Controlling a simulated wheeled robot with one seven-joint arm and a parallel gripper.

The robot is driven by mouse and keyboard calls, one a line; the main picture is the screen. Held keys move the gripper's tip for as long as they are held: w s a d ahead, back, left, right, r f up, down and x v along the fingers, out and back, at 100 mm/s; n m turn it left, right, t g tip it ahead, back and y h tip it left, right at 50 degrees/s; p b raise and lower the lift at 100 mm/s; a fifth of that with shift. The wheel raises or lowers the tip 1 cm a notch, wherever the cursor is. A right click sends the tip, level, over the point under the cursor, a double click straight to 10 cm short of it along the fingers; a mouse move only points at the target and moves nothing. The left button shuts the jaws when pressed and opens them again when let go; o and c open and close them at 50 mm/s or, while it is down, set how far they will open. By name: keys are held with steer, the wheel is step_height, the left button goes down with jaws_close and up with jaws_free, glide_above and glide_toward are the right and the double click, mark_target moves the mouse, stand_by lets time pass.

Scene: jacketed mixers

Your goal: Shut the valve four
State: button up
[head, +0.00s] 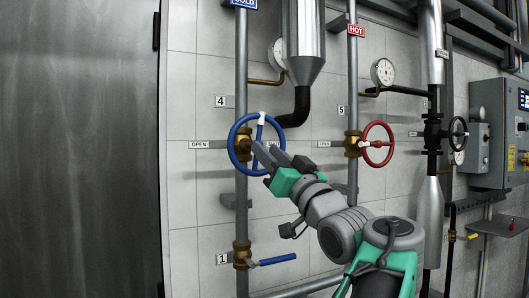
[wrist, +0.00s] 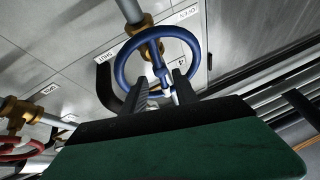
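Valve four is a blue handwheel (head: 232,157) on a brass body, on a grey vertical pipe beside the "4" plate (head: 220,101). Its white-marked spoke (head: 262,117) points up, slightly right.
A red handwheel (head: 377,145) by plate "5" (head: 341,110) is to the right. A blue lever valve (head: 277,259) by plate "1" (head: 222,259) is below. A black elbow pipe (head: 299,110) runs close behind my gripper. A steel door (head: 80,150) fills the left.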

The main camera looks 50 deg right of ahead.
mark_target(258, 136)
steer(key=r+p, duration=0.1)
steer(key=p, duration=0.2)
steer(key=r+g+y+p, duration=0.1)
steer(key=r+p, duration=0.1)
steer(key=p, duration=0.1)
steer(key=r+g+p, duration=0.1)
steer(key=r+p, duration=0.1)
steer(key=p, duration=0.2)
steer(key=shift+w+d, duration=0.2)
steer(key=shift+d, duration=0.1)
steer(key=shift+c, duration=0.2)
steer(key=p, duration=0.1)
steer(key=g+y+p, duration=0.1)
steer(key=p, duration=0.1)
steer(key=shift+s+r+n+g, duration=0.15)
steer(key=shift+s+n+g, duration=0.05)
steer(key=shift+n+g, duration=0.1)
steer(key=shift+s+g+p, duration=0.15)
steer(key=shift+g+p, duration=0.25)
steer(key=shift+p, duration=0.45)
steer(key=shift+s+a+f+g+y, duration=0.1)
steer(key=shift+f+g+y, duration=0.2)
steer(key=shift+f+y, duration=0.1)
steer(key=shift+w+f, duration=0.25)
steer(key=shift+w, duration=0.05)
steer(key=p+x, duration=0.2)
steer(key=x, duration=0.5)
steer(key=shift+w+f, duration=0.1)
steer(key=shift+f, duration=0.05)
steer(key=shift+c, duration=0.4)
